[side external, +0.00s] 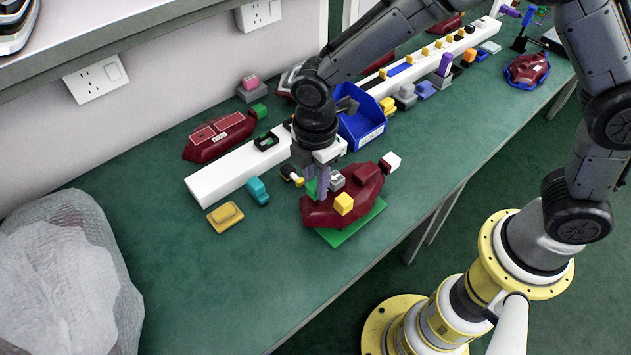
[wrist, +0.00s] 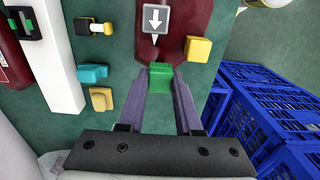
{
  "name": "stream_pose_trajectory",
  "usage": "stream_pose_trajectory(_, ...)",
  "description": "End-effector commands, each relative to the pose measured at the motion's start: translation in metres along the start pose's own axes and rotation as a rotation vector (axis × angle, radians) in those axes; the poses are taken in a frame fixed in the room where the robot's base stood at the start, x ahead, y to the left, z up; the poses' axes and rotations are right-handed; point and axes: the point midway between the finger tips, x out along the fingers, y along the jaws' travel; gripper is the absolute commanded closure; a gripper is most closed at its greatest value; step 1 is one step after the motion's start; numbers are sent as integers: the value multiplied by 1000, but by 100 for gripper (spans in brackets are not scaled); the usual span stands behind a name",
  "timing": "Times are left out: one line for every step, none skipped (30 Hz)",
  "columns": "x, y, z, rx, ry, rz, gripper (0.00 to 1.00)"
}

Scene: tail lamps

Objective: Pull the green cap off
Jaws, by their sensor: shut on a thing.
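A dark red tail lamp (side external: 318,214) lies on a green plate (side external: 352,232) on the bench. It also shows in the wrist view (wrist: 184,14). The lamp carries a yellow cap (side external: 343,203), a grey block with a white arrow (wrist: 158,19) and a white piece (side external: 390,162). My gripper (wrist: 160,76) has purple fingers and is shut on the green cap (wrist: 160,82), at the lamp's near edge in the wrist view. In the side view my gripper (side external: 323,188) partly hides the cap. I cannot tell whether the cap still touches the lamp.
A teal connector (side external: 257,190) and a yellow block (side external: 225,216) lie left of the lamp. A white rail (side external: 225,174) with small parts runs behind, beside a blue bin (side external: 362,128). Another red lamp (side external: 220,136) lies at the back left. Blue crates (wrist: 265,100) stand beyond the bench edge.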

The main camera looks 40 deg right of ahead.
Motion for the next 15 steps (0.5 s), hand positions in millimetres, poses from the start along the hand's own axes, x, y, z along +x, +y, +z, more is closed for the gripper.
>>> stream_pose_trajectory(0, 0, 0, 0, 0, 0, 100)
stream_pose_trajectory(0, 0, 0, 0, 0, 0, 100)
stream_pose_trajectory(0, 0, 0, 0, 0, 0, 100)
stream_pose_trajectory(0, 0, 0, 0, 0, 0, 100)
stream_pose_trajectory(0, 0, 0, 0, 0, 0, 100)
stream_pose_trajectory(0, 0, 0, 0, 0, 1, 100)
stream_pose_trajectory(-1, 0, 0, 0, 0, 1, 100)
stream_pose_trajectory(-2, 0, 0, 0, 1, 1, 100)
stream_pose_trajectory(-4, 0, 0, 0, 1, 2, 100)
stream_pose_trajectory(-6, 1, 0, 0, 2, 3, 100)
stream_pose_trajectory(-8, 1, 0, 0, 2, 3, 100)
stream_pose_trajectory(-11, 1, -1, 0, 2, 4, 100)
stream_pose_trajectory(-14, 1, 0, 0, 2, 3, 100)
stream_pose_trajectory(-16, 1, 0, 0, 2, 3, 100)
stream_pose_trajectory(-18, 1, 0, 0, 2, 3, 100)
